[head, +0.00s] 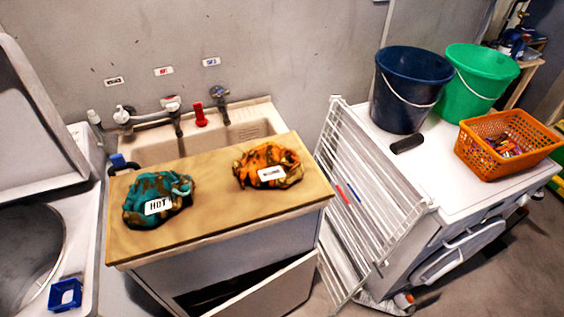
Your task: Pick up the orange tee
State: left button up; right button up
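The orange tee (262,160) is a crumpled orange bundle with dark patches, lying on the right half of a wooden board (215,218). It bears a white label that is hard to read. A crumpled teal and brown bundle (150,190) labelled HOT lies on the left part of the same board, apart from the orange one. Neither of my grippers shows in the head view.
A sink (258,122) with taps lies behind the board. A white drying rack (350,205) leans at its right. A white machine (462,192) carries a dark blue bucket (405,95), green bucket (475,85) and orange basket (485,168). An open-lidded washer (70,245) stands left.

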aim_at(270, 161)
jog(key=l+u, duration=0.75)
jog(key=k+l+u, duration=0.1)
jog(key=l+u, duration=0.25)
jog(key=l, duration=0.1)
